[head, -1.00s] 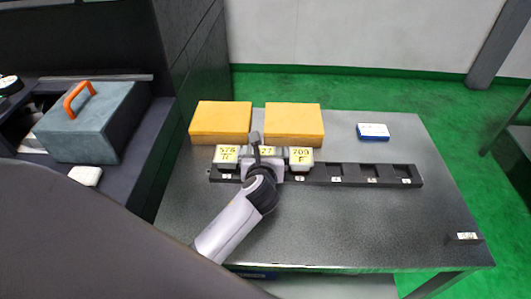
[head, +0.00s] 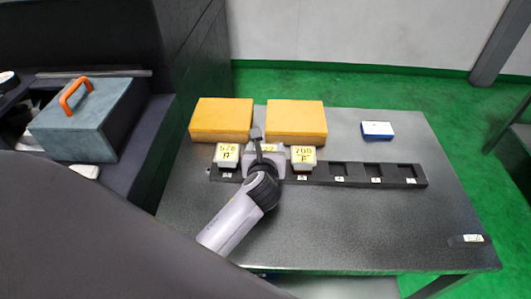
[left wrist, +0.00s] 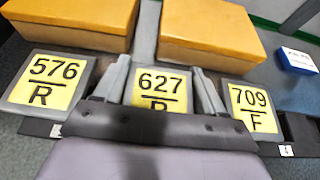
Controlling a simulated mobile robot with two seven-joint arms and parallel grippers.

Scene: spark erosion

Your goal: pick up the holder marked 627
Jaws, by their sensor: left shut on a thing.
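The holder marked 627 (left wrist: 159,88) has a yellow label with a second line that looks like R, partly hidden by my gripper. It stands in the row between the holder marked 576 R (left wrist: 46,82) and the holder marked 709 F (left wrist: 251,108). My left gripper (left wrist: 161,86) is shut on the 627 holder, one finger on each side of it. In the head view my left gripper (head: 262,160) covers most of that holder. Whether the holder is clear of its slot is hidden. My right gripper is not in view.
A dark slotted rack (head: 408,183) runs across the grey table (head: 370,230), with empty slots to the right. Two yellow-orange boxes (head: 222,118) (head: 296,120) stand close behind the holders. A blue-and-white box (head: 377,130) lies at the back right.

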